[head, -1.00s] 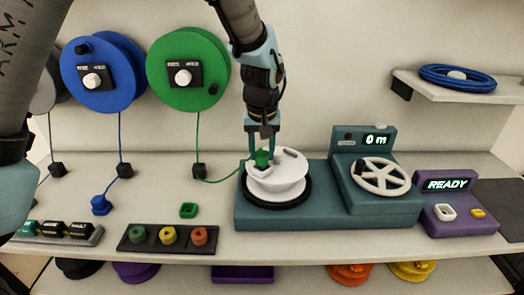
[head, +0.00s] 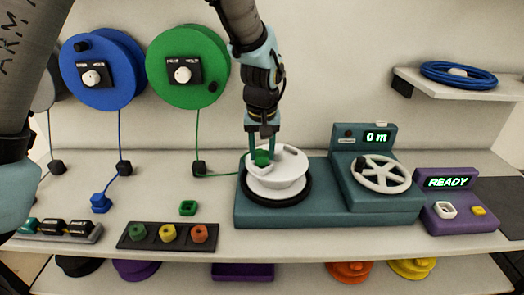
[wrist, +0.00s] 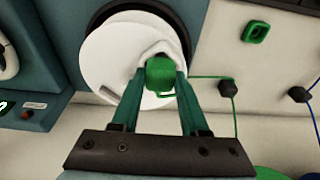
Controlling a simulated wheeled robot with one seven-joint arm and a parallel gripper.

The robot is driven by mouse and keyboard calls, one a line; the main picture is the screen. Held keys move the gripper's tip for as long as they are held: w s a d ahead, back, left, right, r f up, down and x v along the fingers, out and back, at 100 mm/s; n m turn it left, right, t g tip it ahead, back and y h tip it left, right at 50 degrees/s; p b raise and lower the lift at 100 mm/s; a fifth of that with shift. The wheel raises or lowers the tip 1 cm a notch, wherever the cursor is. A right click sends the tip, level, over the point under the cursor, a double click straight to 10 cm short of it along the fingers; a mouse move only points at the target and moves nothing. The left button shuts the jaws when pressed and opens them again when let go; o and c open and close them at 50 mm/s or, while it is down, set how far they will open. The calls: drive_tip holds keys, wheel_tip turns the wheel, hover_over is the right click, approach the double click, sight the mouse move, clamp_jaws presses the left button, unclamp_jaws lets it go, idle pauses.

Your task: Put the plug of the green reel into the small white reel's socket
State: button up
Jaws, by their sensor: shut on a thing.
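The green plug (head: 262,157) is between the fingertips of my gripper (head: 261,146), which is shut on it. It also shows in the wrist view (wrist: 160,74), over the edge of the small white reel (wrist: 112,50). In the head view the white reel (head: 278,184) sits on the teal machine's black turntable. The plug is at the socket on the reel's top; I cannot tell how deep it sits. A green cord runs left from the plug to a black guide below the green reel (head: 212,62) on the wall.
The teal machine (head: 330,211) has a hand wheel (head: 381,175) and a display reading 0 m. A purple box (head: 457,214) reading READY stands to its right. A dark tray (head: 150,237) holds coloured pieces.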

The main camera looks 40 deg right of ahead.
sight(262, 154)
drive_tip(key=o, duration=1.5)
drive_tip(key=shift+o, duration=0.2)
drive_tip(key=shift+r, duration=0.1)
drive_tip(key=shift+r+p, duration=3.1)
drive_tip(key=shift+r, duration=1.35)
